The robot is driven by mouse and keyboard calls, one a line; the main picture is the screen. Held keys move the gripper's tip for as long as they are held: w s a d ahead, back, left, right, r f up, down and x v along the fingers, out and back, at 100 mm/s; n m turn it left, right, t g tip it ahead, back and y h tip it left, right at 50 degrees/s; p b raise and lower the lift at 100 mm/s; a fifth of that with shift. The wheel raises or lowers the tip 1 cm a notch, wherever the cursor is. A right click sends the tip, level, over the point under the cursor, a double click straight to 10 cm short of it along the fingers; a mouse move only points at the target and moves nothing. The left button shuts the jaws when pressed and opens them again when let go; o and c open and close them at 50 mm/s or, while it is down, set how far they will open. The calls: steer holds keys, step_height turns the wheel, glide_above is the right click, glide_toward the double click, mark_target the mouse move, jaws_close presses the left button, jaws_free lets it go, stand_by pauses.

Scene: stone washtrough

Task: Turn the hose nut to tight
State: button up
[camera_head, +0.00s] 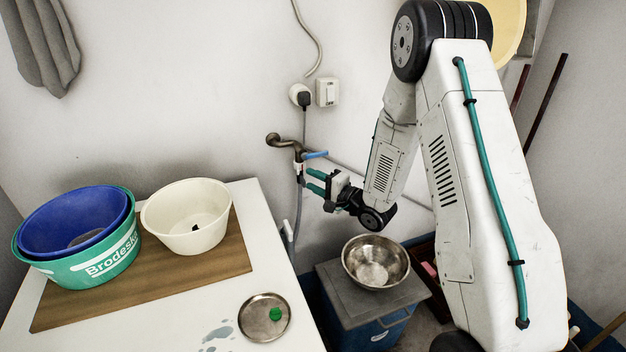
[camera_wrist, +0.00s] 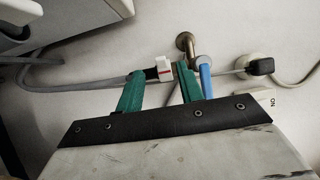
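The hose nut (camera_wrist: 164,68) is a small white collar with a red line, next to a black piece on the grey hose. In the head view the nut (camera_head: 298,167) sits just below the wall tap (camera_head: 287,141), which has a blue lever (camera_head: 315,155). My gripper (camera_head: 311,181) is beside it on the right, its green fingers pointing left. In the wrist view my gripper (camera_wrist: 158,72) has its fingers apart, one on each side of the nut along the hose line. I cannot tell whether either finger touches it.
A grey hose (camera_head: 297,215) hangs below the nut. A socket with a plug (camera_head: 301,97) and a switch (camera_head: 327,92) are above the tap. A metal bowl (camera_head: 376,262) stands on a grey lid below my gripper. Basins and a board (camera_head: 170,280) are on the white table.

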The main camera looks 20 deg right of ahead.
mark_target(300, 164)
steer(key=s+a+m+h, duration=0.2)
steer(key=a, duration=0.4)
steer(key=w+d+m+h, duration=0.1)
steer(key=w, duration=0.1)
steer(key=w+d+m+t+h, duration=0.1)
steer(key=w+h, duration=0.1)
steer(key=w+d+t+h, duration=0.1)
steer(key=w+h, duration=0.1)
steer(key=shift+w+d+m, duration=0.15)
steer(key=shift+m, duration=0.25)
jaws_close()
